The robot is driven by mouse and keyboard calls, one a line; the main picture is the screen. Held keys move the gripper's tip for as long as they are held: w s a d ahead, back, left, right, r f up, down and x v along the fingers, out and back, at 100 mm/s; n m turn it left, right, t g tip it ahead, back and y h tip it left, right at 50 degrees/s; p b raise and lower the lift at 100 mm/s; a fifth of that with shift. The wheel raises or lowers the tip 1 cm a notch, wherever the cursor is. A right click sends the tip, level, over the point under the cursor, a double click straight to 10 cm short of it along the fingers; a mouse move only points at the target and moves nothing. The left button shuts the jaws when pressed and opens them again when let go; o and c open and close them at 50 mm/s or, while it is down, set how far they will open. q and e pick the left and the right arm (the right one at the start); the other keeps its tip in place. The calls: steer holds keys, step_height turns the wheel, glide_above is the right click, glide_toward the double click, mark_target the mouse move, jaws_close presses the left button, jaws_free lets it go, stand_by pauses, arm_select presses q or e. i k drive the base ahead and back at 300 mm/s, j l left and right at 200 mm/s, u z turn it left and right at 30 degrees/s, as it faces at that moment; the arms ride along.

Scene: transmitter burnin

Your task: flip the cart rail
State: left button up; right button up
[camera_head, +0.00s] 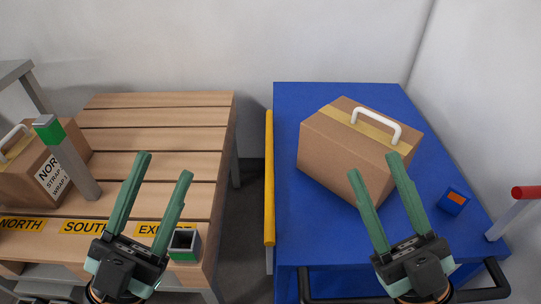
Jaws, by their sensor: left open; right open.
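The blue cart (300,235) stands right of centre in the head view. A long yellow rail (269,178) runs along the cart's left edge; I cannot tell whether it is raised or lowered. My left gripper (165,163) is open and empty in front of the slatted table, left of the rail. My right gripper (377,164) is open and empty; its fingers overlap the lower part of a cardboard box (345,150) in the picture. The box has a white handle and sits on the cart; I see no grip on it.
A slatted wooden table (160,140) stands left across a narrow gap, with another box (50,175), a grey post with a green band (68,160) and a small green-grey block (184,244). A blue-orange block (453,201) lies on the cart; a red-tipped lever (513,215) stands at its right.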

mark_target(269, 239)
steer(key=j, duration=0.85)
steer(key=j+z, duration=0.1)
steer(key=j, duration=0.75)
steer(key=k+j, duration=0.15)
steer(key=j, duration=1.55)
steer(key=l, duration=0.7)
steer(key=z, duration=0.05)
